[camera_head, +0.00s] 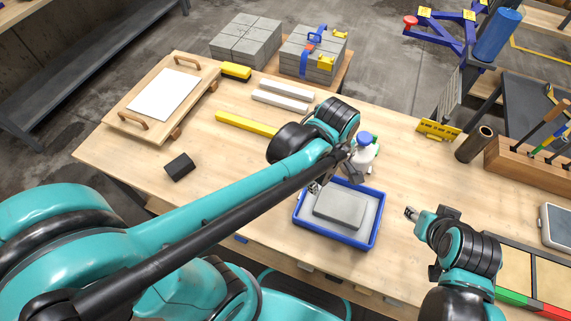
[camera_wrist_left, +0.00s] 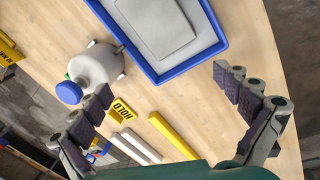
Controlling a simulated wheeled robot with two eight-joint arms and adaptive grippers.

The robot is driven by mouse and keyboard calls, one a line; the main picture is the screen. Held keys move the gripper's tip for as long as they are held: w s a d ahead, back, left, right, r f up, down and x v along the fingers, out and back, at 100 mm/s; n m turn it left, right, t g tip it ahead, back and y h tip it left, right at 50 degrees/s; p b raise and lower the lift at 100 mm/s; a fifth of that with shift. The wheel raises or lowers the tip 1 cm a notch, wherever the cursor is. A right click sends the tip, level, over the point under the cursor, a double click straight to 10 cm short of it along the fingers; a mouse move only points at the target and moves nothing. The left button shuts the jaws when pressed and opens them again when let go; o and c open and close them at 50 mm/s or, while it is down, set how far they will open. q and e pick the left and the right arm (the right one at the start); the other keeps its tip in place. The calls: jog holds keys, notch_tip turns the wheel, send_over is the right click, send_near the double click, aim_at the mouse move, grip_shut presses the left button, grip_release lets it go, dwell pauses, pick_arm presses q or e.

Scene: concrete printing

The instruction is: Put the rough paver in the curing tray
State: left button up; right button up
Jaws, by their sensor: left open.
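A grey rectangular paver (camera_head: 340,208) lies flat inside the blue-rimmed curing tray (camera_head: 372,238) at the front middle of the table. In the left wrist view the paver (camera_wrist_left: 155,22) and the tray's blue rim (camera_wrist_left: 193,64) show at the top. My left gripper (camera_head: 326,182) is open and empty at the tray's back-left edge, apart from the paver.
A white bottle with a blue cap (camera_head: 365,157) stands close behind the tray. A dark block (camera_head: 180,166), a yellow bar (camera_head: 247,124) and white bars (camera_head: 282,97) lie to the left. A wooden board (camera_head: 130,119) is at far left. A dark cylinder (camera_head: 474,145) stands at right.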

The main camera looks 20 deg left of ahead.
pick_arm(q)
jog(key=s+a+r+m+t, duration=0.1)
jog(key=s+a+m+t, duration=0.1)
jog(key=a+m, duration=0.4)
jog(key=s+a+r+m+t, duration=0.2)
jog(key=s+a+m+t, duration=0.1)
jog(key=a+m, duration=0.3)
jog(key=shift+a+r+m+y, duration=0.2)
jog(key=shift+m+y, duration=0.1)
jog(key=shift+m, duration=0.3)
